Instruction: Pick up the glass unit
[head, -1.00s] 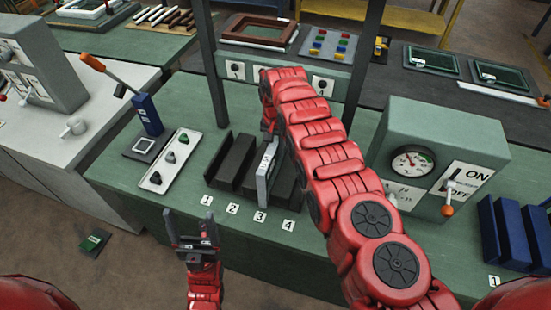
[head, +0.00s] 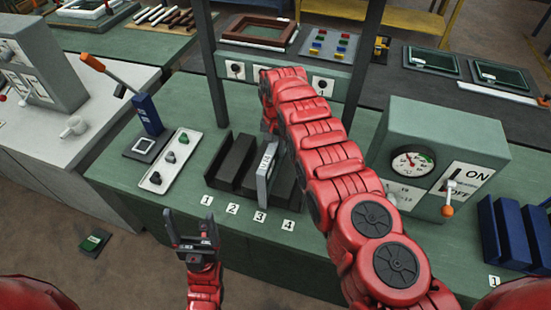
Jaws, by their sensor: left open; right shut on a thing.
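A pale grey, flat glass unit (head: 262,186) stands upright in the dark slotted rack (head: 232,162) on the green bench, in line with the label 3. My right arm reaches over the bench to it from the right. The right gripper (head: 270,136) is at the back upper part of the unit and is shut on it; its fingertips are mostly hidden by the arm and the unit. My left gripper (head: 190,228) is open and empty, in front of the bench edge, away from the rack.
A switch panel with three knobs (head: 169,160) and a blue lever stand (head: 148,115) are left of the rack. A gauge box (head: 440,150) with a lever is to the right, by a blue rack (head: 512,232). Dark posts (head: 212,70) rise behind.

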